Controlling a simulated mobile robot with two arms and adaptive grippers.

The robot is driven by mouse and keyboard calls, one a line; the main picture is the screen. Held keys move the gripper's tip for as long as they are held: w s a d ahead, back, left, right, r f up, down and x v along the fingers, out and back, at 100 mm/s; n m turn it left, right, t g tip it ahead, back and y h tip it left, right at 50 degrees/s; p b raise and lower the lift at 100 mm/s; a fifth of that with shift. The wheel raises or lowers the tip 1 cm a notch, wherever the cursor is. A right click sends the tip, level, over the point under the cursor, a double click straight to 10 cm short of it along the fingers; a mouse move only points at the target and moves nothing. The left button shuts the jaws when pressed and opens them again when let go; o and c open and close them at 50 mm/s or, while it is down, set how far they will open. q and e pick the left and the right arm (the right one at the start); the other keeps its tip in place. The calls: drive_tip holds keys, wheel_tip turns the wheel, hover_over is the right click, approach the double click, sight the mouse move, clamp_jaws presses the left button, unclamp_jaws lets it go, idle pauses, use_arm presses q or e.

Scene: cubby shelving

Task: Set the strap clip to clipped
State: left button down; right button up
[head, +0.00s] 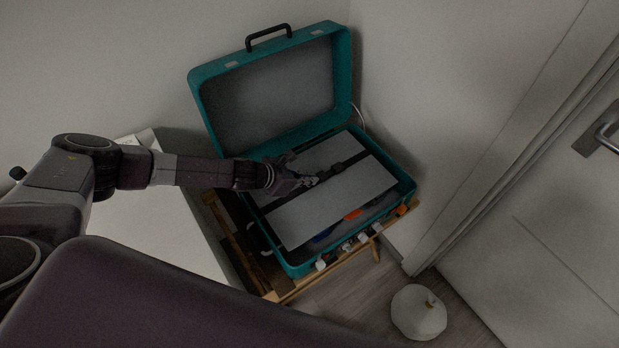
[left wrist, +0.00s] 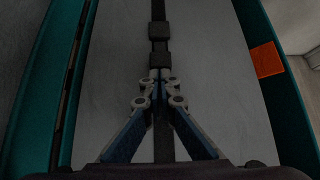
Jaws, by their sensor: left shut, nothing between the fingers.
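An open teal suitcase (head: 292,262) holds a pale grey panel (head: 300,212) with a dark strap (head: 366,153) running across it. The dark strap clip (head: 337,169) lies on the strap. In the left wrist view the clip (left wrist: 160,60) shows as two dark blocks in line on the strap, with a narrower stretch between them. My left gripper (head: 309,181) reaches in from the left, low over the panel. It also shows in the left wrist view (left wrist: 161,77), with its fingertips together just short of the nearer block. It holds nothing. My right gripper is not in view.
The suitcase stands on a wooden stand (head: 285,296), its lid (head: 270,95) raised at the back. A white surface (head: 160,220) is at the left. A pale pumpkin-like object (head: 418,312) sits on the floor at right, near a door (head: 560,240). Walls close in behind.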

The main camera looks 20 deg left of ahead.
sight(322, 174)
use_arm(q)
drive_tip(key=shift+w+d, duration=0.55)
drive_tip(key=shift+w, duration=0.15)
drive_tip(key=shift+w+d, duration=0.5)
drive_tip(key=shift+w, duration=0.2)
drive_tip(key=shift+r, duration=0.1)
drive_tip(key=shift+s+a, duration=0.1)
drive_tip(key=shift+s, duration=0.05)
